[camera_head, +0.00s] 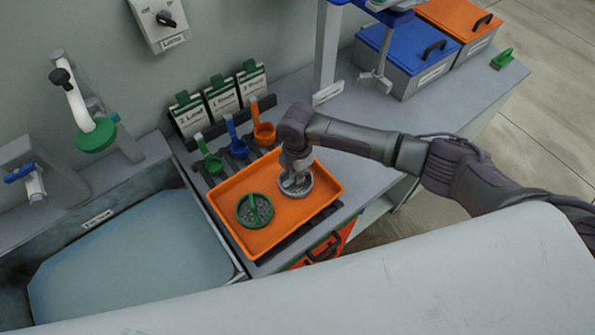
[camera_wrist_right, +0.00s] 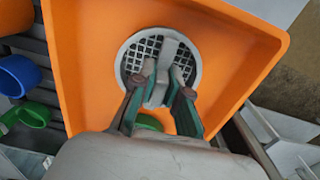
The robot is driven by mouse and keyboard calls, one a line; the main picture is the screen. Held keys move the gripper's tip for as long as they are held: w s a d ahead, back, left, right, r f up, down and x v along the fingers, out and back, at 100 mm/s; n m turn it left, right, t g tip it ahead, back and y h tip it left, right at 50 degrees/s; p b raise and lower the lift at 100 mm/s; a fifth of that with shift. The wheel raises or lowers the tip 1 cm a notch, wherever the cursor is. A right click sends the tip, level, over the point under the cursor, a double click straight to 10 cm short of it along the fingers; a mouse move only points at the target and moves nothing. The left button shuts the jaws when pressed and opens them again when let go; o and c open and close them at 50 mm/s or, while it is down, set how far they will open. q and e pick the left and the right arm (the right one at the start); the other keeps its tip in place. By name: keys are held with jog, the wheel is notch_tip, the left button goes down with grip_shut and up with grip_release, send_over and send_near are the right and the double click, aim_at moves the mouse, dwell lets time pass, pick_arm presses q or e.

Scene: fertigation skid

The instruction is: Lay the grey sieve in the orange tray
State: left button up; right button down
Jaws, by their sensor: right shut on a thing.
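The grey sieve (camera_head: 303,190) is a round mesh disc with a raised bar across it. It lies flat within the outline of the orange tray (camera_head: 262,243), toward its right end; I cannot tell if it touches the tray floor. My right gripper (camera_head: 293,170) comes down from above and is shut on the sieve's bar. In the right wrist view, the sieve (camera_wrist_right: 131,57) shows under the fingers (camera_wrist_right: 165,88), over the orange tray (camera_wrist_right: 80,85). My left gripper is not in view.
A green sieve (camera_head: 255,211) lies in the tray, left of the grey one. Green, blue and orange scoops (camera_head: 264,134) stand behind the tray. A sink (camera_head: 130,262) is at the left. Blue and orange lidded boxes (camera_head: 408,58) stand at the back right.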

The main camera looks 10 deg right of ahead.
jog(key=shift+f, duration=0.15)
jog(key=c, duration=1.2)
grip_release()
jog(key=shift+r, duration=0.3)
notch_tip(320, 180, up, 11)
jog(key=b, duration=0.2)
jog(key=shift+f+b, duration=0.2)
jog(key=shift+b, duration=0.1)
jog(key=shift+r, duration=0.6)
